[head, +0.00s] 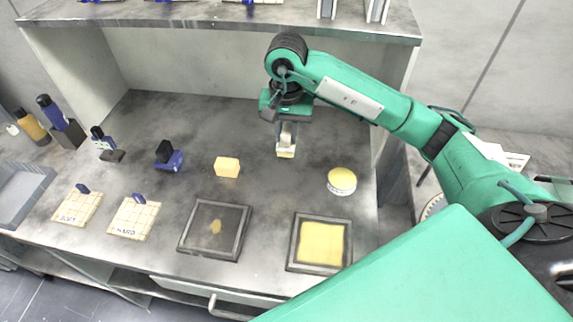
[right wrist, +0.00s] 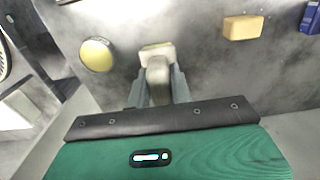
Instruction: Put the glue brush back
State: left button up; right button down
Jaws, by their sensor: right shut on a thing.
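The glue brush (head: 286,151) has a pale handle and a wide, yellowish end. My right gripper (head: 287,125) is shut on its handle and holds it with the wide end down, over the back middle of the bench. The brush also shows between the fingers in the right wrist view (right wrist: 156,62). I cannot tell whether its end touches the bench. A round pot with a yellow top (head: 341,178) stands to the right of the brush, apart from it; it also shows in the right wrist view (right wrist: 97,54). My left gripper is out of view.
A yellow block (head: 227,166) lies left of the brush. In front are a dark framed plate (head: 186,240) with a yellow patch and another (head: 291,258) with a yellow square. Blue tools (head: 169,157) and two pale tiled pads (head: 134,217) are at the left. A shelf (head: 200,34) spans the back.

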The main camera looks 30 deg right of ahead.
notch_tip(320, 180, down, 12)
jog(key=p, duration=0.2)
jog(key=shift+f+p, duration=0.15)
jog(key=shift+p, duration=0.25)
jog(key=shift+f, duration=0.15)
jog(key=c, duration=1.3)
grip_release()
jog(key=shift+o, duration=0.2)
jog(key=shift+r, duration=0.3)
notch_tip(320, 180, up, 10)
jog(key=b, duration=0.3)
jog(key=shift+r+b, duration=0.25)
jog(key=shift+b, duration=0.1)
jog(key=shift+r, duration=0.65)
